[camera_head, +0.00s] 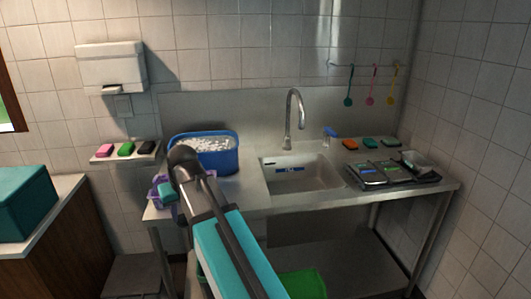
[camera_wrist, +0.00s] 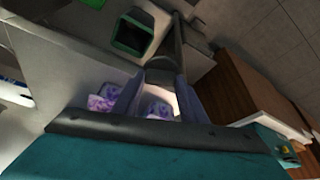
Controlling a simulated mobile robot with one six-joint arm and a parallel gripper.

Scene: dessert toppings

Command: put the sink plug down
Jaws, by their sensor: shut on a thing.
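In the wrist view my gripper (camera_wrist: 158,84) points away from the camera, its two greyish-purple fingers closed on a small dark thing, which I take to be the sink plug (camera_wrist: 160,72). Its outline is hard to tell from the dark bar behind it. In the head view my arm reaches up and left to the counter's left end, by a purple basket-like thing (camera_head: 156,188). My fingers and the plug cannot be made out there. The sink (camera_head: 298,174) lies to the right, with a dark blue labelled item inside.
A blue tub (camera_head: 212,153) of white pieces stands behind my arm. Dark trays (camera_head: 384,174) lie right of the sink, below several sponges. A wall shelf (camera_head: 127,158) holds three coloured blocks. Bare counter (camera_head: 238,188) shows left of the sink. A green bin (camera_head: 304,284) stands below.

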